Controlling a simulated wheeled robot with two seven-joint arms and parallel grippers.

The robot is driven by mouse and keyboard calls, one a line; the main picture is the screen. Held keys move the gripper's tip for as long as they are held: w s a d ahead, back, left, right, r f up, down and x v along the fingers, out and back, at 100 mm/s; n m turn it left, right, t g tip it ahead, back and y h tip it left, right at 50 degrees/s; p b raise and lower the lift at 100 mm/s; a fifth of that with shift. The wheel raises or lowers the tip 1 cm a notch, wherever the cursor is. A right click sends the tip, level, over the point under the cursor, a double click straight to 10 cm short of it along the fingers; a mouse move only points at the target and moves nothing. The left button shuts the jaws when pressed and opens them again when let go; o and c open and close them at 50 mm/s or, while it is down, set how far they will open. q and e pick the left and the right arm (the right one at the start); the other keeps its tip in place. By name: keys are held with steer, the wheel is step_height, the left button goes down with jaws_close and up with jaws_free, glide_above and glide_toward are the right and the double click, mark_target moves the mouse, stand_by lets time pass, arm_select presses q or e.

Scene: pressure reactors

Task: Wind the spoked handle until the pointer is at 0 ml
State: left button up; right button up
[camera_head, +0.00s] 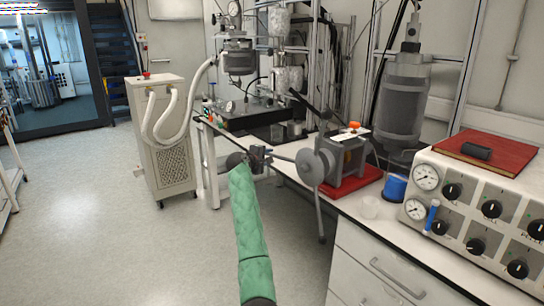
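The spoked handle (313,167) is a grey hub with long rods, on the left side of a grey pump-like device (346,157). One rod points down past the bench edge, one points left, and a dark one slants up and left. My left gripper (266,157), on a green-sleeved arm, is at the outer end of the left-pointing rod. It appears to touch the rod, but its fingers are too small to tell whether they are closed around it. The pointer and its ml scale cannot be made out. My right gripper is not in view.
The device stands on a red base (354,181) on a white bench. A blue container (395,187) and a control panel (482,205) with knobs and gauges are to the right. A beige wheeled unit (164,140) with hoses stands left. The floor between is clear.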

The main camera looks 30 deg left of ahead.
arm_select(q)
steer(key=shift+x, duration=1.75)
jaws_close()
